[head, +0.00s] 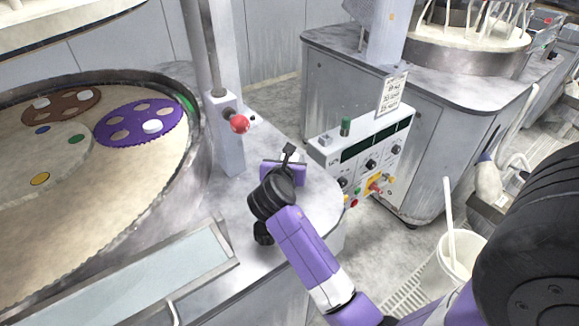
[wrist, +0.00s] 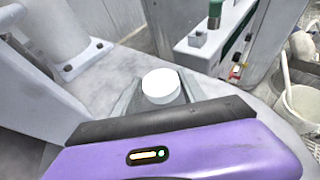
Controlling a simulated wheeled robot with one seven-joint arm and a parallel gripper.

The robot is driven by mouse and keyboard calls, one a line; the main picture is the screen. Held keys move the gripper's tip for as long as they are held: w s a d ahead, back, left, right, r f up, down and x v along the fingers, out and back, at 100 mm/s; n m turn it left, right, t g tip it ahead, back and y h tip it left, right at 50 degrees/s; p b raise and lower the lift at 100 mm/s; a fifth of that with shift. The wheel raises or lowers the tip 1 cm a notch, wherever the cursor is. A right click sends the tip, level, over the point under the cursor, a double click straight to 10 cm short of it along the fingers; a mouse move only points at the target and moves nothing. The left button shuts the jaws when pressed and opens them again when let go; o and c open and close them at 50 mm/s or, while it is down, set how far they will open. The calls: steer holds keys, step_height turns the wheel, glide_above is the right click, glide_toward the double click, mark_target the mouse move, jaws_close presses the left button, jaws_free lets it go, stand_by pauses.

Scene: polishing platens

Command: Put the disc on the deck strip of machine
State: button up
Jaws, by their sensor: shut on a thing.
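My gripper (head: 284,168) is over the grey deck strip (head: 236,192) of the machine, between the round platen and the control box. In the wrist view, a white disc (wrist: 161,84) sits between the grey fingers, and the gripper is shut on it. The deck strip (wrist: 108,84) lies under and around it in that view. I cannot tell whether the disc touches the deck. In the head view the held disc is hidden by my gripper and wrist.
A post with a red knob (head: 239,124) stands left of my gripper. The control box (head: 365,150) with a green button is at right. The platen holds a purple carrier (head: 118,117) and a brown carrier (head: 70,101), with white discs. A white bucket (head: 457,258) stands lower right.

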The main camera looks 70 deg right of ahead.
steer(key=shift+f, duration=1.3)
steer(key=shift+f, duration=0.15)
steer(key=o, duration=1.5)
steer(key=shift+c, duration=0.2)
steer(key=shift+a+r+p, duration=0.35)
steer(key=shift+r, duration=0.05)
steer(key=p+v, duration=0.4)
steer(key=v, duration=0.5)
steer(key=shift+s+a+p, duration=0.1)
steer(key=shift+a+p, duration=0.2)
steer(key=shift+v, duration=0.8)
steer(key=shift+s, duration=0.1)
